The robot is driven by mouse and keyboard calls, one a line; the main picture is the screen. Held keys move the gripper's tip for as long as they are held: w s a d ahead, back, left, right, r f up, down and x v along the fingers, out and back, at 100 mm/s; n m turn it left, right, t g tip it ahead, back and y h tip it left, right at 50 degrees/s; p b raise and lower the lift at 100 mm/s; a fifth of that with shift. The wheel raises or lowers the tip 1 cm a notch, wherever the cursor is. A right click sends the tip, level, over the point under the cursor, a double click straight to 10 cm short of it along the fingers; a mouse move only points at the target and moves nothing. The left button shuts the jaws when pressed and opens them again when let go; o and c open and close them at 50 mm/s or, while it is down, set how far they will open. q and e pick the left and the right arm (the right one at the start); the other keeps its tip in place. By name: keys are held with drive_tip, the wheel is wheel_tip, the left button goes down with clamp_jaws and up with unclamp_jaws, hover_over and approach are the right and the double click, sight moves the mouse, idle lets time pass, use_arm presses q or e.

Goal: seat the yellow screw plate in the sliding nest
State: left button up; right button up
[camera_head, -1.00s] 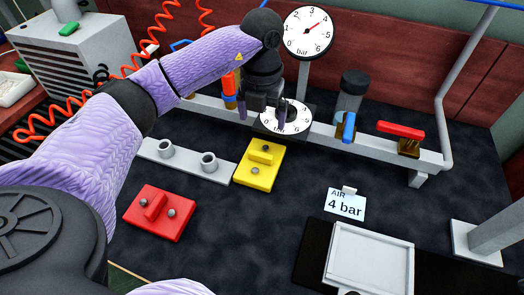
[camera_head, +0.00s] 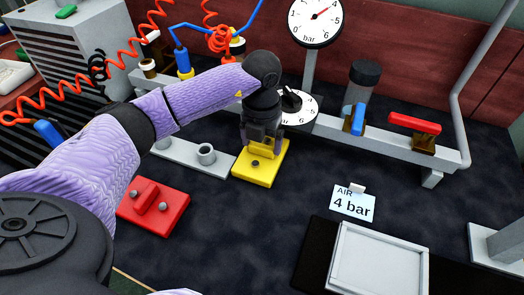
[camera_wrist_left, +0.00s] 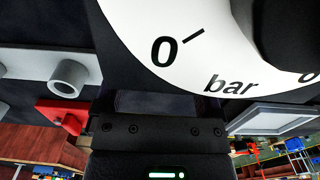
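The yellow screw plate (camera_head: 267,175) lies on the dark bench in the head view, one screw head showing near its front. My left gripper (camera_head: 261,141) is down over its rear part, around or just above the raised block, which it mostly hides. I cannot tell whether the fingers touch the block or how far apart they are. A pale square tray (camera_head: 380,262), which looks like the sliding nest, is empty on a black base at the lower right. The left wrist view shows a dial close up, not the yellow plate. My right gripper is out of view.
A red plate (camera_head: 153,208) lies left of the yellow one, beside a grey strip with round posts (camera_head: 206,153). The regulator dial (camera_head: 301,112) stands close behind my gripper. Bench between is clear.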

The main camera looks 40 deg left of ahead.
use_arm(q)
drive_tip(key=shift+r, duration=0.1)
drive_tip(key=c, duration=0.9)
